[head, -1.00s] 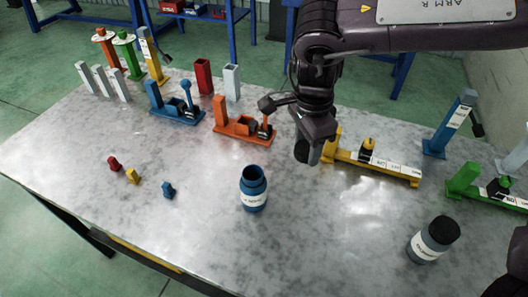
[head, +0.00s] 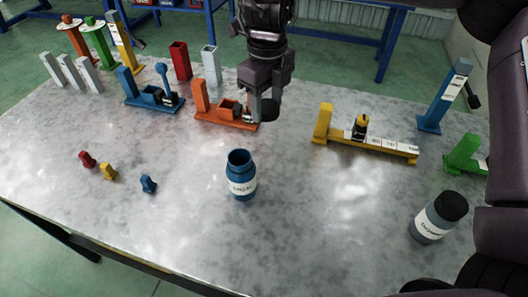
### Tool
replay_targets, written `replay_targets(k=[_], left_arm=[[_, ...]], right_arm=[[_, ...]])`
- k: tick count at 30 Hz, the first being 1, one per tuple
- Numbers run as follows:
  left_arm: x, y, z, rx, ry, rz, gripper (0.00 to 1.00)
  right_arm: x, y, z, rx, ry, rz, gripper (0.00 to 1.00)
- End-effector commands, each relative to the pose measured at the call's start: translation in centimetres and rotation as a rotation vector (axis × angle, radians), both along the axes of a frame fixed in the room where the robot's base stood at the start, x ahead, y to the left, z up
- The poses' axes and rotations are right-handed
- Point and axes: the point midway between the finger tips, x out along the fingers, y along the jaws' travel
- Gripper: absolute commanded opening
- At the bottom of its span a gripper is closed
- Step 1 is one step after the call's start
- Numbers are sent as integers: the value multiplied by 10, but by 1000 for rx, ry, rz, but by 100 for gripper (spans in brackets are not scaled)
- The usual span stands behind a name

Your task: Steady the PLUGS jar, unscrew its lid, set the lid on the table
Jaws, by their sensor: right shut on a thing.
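The blue PLUGS jar (head: 241,187) stands upright on the grey table (head: 320,220) near the middle. Its mouth is open and bare, and its label is partly readable. My right gripper (head: 268,95) comes down from the top, behind and slightly right of the jar, apart from it. It is shut on a dark round lid (head: 270,110), held in front of the orange fixture. The gap between lid and table is hard to judge. Nothing holds the jar. My left gripper is out of view.
A grey jar with a black lid (head: 440,217) stands at the right. Orange (head: 225,115), blue (head: 150,97) and yellow (head: 365,145) fixtures line the back. Small red, yellow and blue pieces (head: 148,184) lie left. The table right of the open jar is clear.

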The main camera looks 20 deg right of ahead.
Motion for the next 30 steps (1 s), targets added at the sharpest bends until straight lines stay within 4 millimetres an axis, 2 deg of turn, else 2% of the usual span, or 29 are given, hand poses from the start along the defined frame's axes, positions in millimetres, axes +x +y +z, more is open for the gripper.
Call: replay_targets(k=[1,6,12,19,26,30], left_arm=[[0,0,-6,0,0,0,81],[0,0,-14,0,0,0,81],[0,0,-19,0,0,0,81],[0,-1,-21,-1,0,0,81],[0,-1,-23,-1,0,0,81],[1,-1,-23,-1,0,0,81]], right_arm=[[-1,0,-20,3,7,0,20],[-1,0,-66,2,7,0,20],[-1,0,-105,1,3,0,20],[0,0,-121,0,0,2,20],[-1,-1,-151,0,2,1,20],[0,-1,-154,0,-1,1,20]])
